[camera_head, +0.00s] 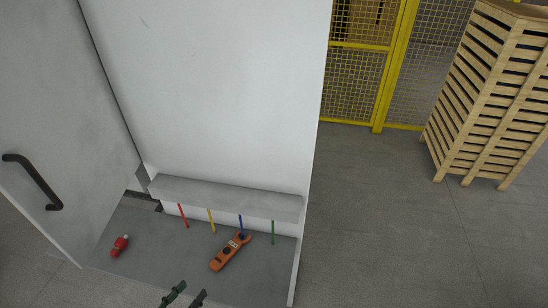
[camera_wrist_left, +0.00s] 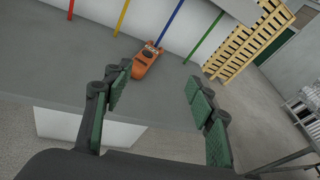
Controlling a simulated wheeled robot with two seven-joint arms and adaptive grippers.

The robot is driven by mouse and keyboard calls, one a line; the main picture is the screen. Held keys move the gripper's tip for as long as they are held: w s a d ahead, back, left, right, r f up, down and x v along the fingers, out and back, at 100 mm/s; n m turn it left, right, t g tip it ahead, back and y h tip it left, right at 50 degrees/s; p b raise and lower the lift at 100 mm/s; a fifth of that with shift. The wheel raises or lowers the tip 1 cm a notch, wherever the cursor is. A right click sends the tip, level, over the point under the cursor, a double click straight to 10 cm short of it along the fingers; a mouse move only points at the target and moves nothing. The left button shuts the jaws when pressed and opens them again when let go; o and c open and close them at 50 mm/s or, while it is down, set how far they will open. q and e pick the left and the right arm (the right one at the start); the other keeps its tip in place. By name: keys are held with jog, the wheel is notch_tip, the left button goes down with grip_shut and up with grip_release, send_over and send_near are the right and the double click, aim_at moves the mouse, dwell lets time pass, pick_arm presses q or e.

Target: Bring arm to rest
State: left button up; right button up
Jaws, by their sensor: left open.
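My left gripper (camera_head: 184,296) is at the bottom edge of the head view, with only its dark green-padded fingertips showing. In the left wrist view the gripper (camera_wrist_left: 160,105) has its two fingers wide apart with nothing between them. An orange tool-like device (camera_head: 230,251) with dark spots lies on the grey shelf (camera_head: 165,262) beyond the fingertips. The orange device also shows in the left wrist view (camera_wrist_left: 147,60), ahead of the gripper and apart from it. My right gripper is in neither view.
A small red object (camera_head: 120,245) lies at the shelf's left. Red, yellow, blue and green rods or cables (camera_head: 273,232) hang at the shelf's back. A white cabinet panel (camera_head: 210,90) and a door with a black handle (camera_head: 35,183) stand around it. Stacked wooden pallets (camera_head: 495,95) stand right; floor between is clear.

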pick_arm(q)
jog(key=w+a+r+n+t+y, duration=0.3)
jog(key=w+a+r+n+y, duration=0.25)
jog(key=n, duration=0.45)
jog(key=s+a+f+n+g+y, duration=0.3)
jog(key=a+n+y, duration=0.1)
jog(key=a+n, duration=0.35)
jog(key=s+a+f+n+g+y, duration=0.2)
jog(key=a+f+n+g+y, duration=0.15)
jog(key=a+n, duration=0.4)
jog(key=s+d+f+n+g+h, duration=0.1)
jog(key=s+d+f+n+g, duration=0.25)
jog(key=f+n, duration=0.2)
jog(key=s+d+f+n+g+h, duration=0.2)
jog(key=s+f+n, duration=0.2)
jog(key=s+f, duration=0.15)
jog(key=s+d+f+n+g+h, duration=0.25)
jog(key=d+f, duration=0.25)
jog(key=d, duration=0.4)
jog(key=s+f+h, duration=0.1)
jog(key=s+f, duration=0.2)
jog(key=f, duration=2.7)
jog(key=s+f+m+g, duration=0.1)
jog(key=s+f+g, duration=0.1)
jog(key=s+f, duration=1.4)
jog(key=s, duration=0.3)
jog(key=shift+s+d+f, duration=0.15)
jog(key=shift+f, duration=0.25)
